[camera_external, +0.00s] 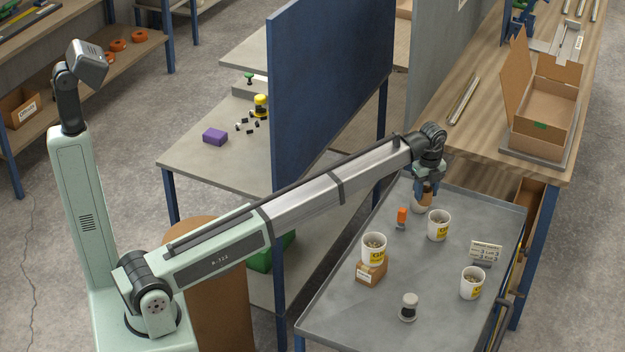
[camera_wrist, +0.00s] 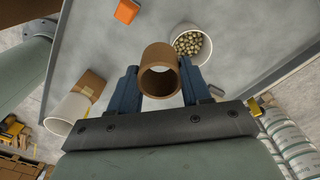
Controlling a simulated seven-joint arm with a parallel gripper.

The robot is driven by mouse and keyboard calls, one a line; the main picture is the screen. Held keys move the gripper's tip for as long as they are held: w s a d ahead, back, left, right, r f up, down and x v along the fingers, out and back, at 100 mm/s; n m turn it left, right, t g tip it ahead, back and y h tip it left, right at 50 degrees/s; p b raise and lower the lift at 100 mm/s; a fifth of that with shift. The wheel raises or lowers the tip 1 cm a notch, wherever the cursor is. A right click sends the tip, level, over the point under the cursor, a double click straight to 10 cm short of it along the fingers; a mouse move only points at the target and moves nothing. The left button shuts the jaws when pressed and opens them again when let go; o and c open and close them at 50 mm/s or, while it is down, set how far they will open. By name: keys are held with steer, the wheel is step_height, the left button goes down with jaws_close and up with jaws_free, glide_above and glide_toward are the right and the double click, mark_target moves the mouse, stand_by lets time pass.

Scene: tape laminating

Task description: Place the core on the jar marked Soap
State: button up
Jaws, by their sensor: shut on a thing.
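White jars with yellow labels stand at the middle (camera_external: 438,226), at the left on a small cardboard box (camera_external: 374,246), and at the right (camera_external: 472,283). The wrist view shows a white jar of beads (camera_wrist: 191,43) beyond the core. I cannot read which label says Soap.
An orange item (camera_external: 402,217) stands near the gripper. A small dark-topped jar (camera_external: 408,307) stands at the front, and a small sign (camera_external: 486,250) at the right. A blue partition (camera_external: 330,90) rises behind the arm. The table's front left (camera_external: 340,300) is clear.

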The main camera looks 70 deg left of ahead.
steer(key=w+a+r+m, duration=0.1)
steer(key=w+a+r, duration=0.2)
steer(key=a, duration=0.3)
steer(key=w+a+r, duration=0.2)
steer(key=a+r, duration=0.2)
steer(key=a, duration=0.2)
steer(key=shift+w+a+f+m, duration=0.1)
steer(key=shift+f+m, duration=0.75)
steer(key=shift+f, duration=1.8)
steer(key=shift+f+m, duration=0.85)
steer(key=shift+f, duration=1.8)
steer(key=shift+f, duration=0.15)
steer(key=o, duration=1)
step_height(320, 180, up, 12)
steer(key=shift+r, duration=0.2)
